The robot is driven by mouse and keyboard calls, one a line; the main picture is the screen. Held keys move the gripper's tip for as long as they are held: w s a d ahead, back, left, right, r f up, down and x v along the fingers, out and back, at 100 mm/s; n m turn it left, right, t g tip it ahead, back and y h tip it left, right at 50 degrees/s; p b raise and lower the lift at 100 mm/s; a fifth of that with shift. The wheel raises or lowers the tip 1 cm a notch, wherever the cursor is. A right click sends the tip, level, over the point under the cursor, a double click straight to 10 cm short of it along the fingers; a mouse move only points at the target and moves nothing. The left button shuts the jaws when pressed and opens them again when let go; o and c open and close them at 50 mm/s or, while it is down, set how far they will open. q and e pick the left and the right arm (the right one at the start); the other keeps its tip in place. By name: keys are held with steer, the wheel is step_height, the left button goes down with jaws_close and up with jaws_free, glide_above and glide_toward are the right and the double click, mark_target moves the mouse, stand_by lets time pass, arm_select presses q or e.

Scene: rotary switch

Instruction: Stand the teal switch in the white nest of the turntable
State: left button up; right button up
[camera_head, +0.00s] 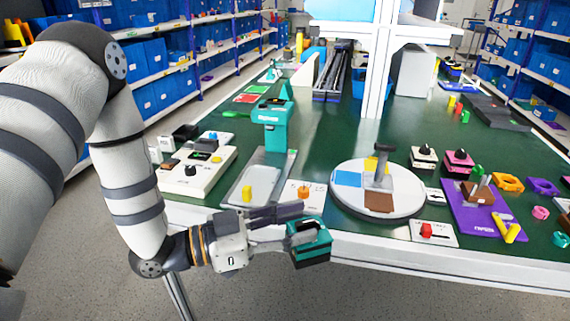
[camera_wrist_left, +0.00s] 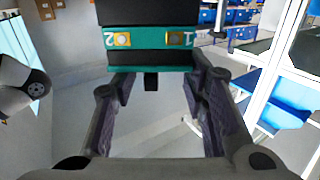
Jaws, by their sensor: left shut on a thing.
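My left gripper (camera_head: 297,226) is shut on the teal switch (camera_head: 309,238), a boxy teal and black body. It holds the switch in the air just off the table's front edge. In the left wrist view the switch (camera_wrist_left: 150,58) shows its teal band marked 1 and 2, and a short black stub points down between the fingers. The turntable (camera_head: 340,196) is a round white disc on the table, to the right of and beyond the switch. It bears blue, yellow and brown patches and a grey upright piece. I cannot clearly make out the white nest. My right gripper is out of view.
An orange-knobbed plate (camera_head: 303,193) lies close beyond my left gripper. A red switch plate (camera_head: 433,233) is right of the turntable, near the front edge (camera_head: 460,262). A teal press (camera_head: 271,128) stands behind. A purple tray (camera_head: 485,218) is farther right. A white post (camera_head: 380,75) rises beyond the turntable.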

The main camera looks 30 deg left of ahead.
arm_select(q)
steer(key=w+a+r+n+t+y, duration=0.2)
steer(key=w+r+n+t+y, duration=0.2)
steer(key=w+r+n+y, duration=0.25)
steer(key=w+a+r+n+y+b, duration=0.1)
steer(key=a+r+n+y, duration=0.45)
steer(key=y, duration=0.55)
steer(key=shift+t+h, duration=0.25)
steer(key=shift+t, duration=0.15)
steer(key=w+a+f+b, duration=0.1)
steer(key=w+a+f, duration=0.2)
steer(key=f, duration=0.1)
steer(key=w+a+f+b, duration=0.1)
steer(key=w+a+f, duration=0.2)
steer(key=a+f, duration=0.1)
steer(key=w+a+f+b, duration=0.1)
steer(key=w+a+f, duration=0.3)
steer(key=f, duration=0.1)
steer(key=shift+f, duration=0.1)
steer(key=o, duration=1.3)
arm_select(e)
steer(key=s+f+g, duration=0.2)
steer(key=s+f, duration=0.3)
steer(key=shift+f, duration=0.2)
